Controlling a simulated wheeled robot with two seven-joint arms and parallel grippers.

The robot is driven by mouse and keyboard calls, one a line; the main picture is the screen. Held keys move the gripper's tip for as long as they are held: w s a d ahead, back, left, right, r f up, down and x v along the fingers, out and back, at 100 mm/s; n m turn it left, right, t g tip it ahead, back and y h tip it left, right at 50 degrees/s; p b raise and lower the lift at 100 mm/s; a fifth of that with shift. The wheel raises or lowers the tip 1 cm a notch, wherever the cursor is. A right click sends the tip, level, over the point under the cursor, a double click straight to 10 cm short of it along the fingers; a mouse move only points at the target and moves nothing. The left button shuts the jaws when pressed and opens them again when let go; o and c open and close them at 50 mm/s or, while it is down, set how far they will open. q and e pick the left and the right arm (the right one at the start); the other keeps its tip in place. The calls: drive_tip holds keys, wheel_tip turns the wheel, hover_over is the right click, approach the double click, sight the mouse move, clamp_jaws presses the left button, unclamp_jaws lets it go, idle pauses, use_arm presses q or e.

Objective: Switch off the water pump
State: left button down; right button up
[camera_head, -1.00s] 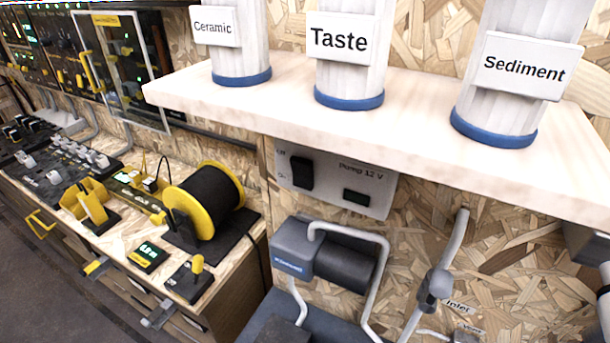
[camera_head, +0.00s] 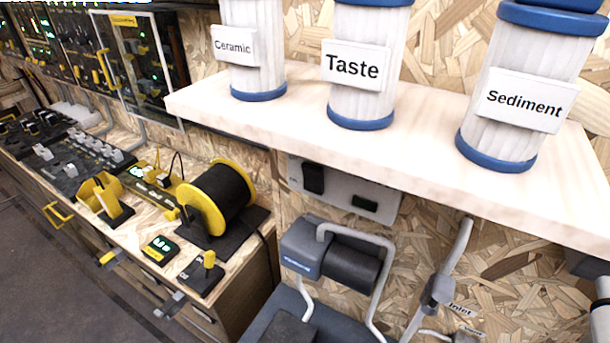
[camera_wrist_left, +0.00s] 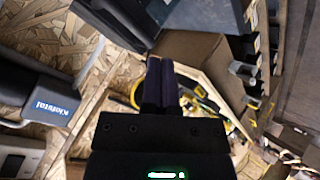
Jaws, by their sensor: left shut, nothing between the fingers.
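The pump panel (camera_head: 338,199) is a grey plate on the wooden wall under the shelf, with a black rocker switch (camera_head: 313,178) and a small dark green display (camera_head: 364,203). The shelf edge hides the panel's top. I cannot tell the switch's position. The pump (camera_head: 340,262), blue-grey with a dark cylinder, sits below the panel; its labelled block (camera_wrist_left: 48,105) shows at left in the left wrist view. My left gripper (camera_wrist_left: 160,75) shows only there, shut and empty, apart from the pump. A pale panel corner (camera_wrist_left: 18,155) is at lower left. My right gripper is not in view.
A pale shelf (camera_head: 400,140) with filters labelled Ceramic, Taste and Sediment overhangs the panel. Grey pipes (camera_head: 385,280) loop beside the pump. A bench at left holds a yellow-black cable reel (camera_head: 215,198), levers and small displays.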

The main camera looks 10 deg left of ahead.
use_arm(q)
drive_tip(key=w+d+r+n+t+h+p, duration=0.1)
drive_tip(key=w+r+n+t, duration=0.1)
drive_tip(key=r, duration=0.9)
drive_tip(key=w+d+r+n+t+h, duration=0.2)
drive_tip(key=r+n+t, duration=0.1)
drive_tip(key=r, duration=0.8)
drive_tip(key=w+d+r+n+t+h+p, duration=0.1)
drive_tip(key=w+d+r+n+t+h, duration=0.1)
drive_tip(key=r, duration=0.9)
drive_tip(key=shift+d+r+n+t+p, duration=0.15)
drive_tip(key=shift+r+n+t+p, duration=0.2)
drive_tip(key=shift+n+t, duration=0.45)
drive_tip(key=shift+w, duration=0.1)
drive_tip(key=p, duration=0.2)
approach(313, 176)
drive_tip(key=p+x, duration=0.1)
drive_tip(key=x, duration=0.6)
drive_tip(key=shift+w+d, duration=0.1)
drive_tip(key=shift+w, duration=0.15)
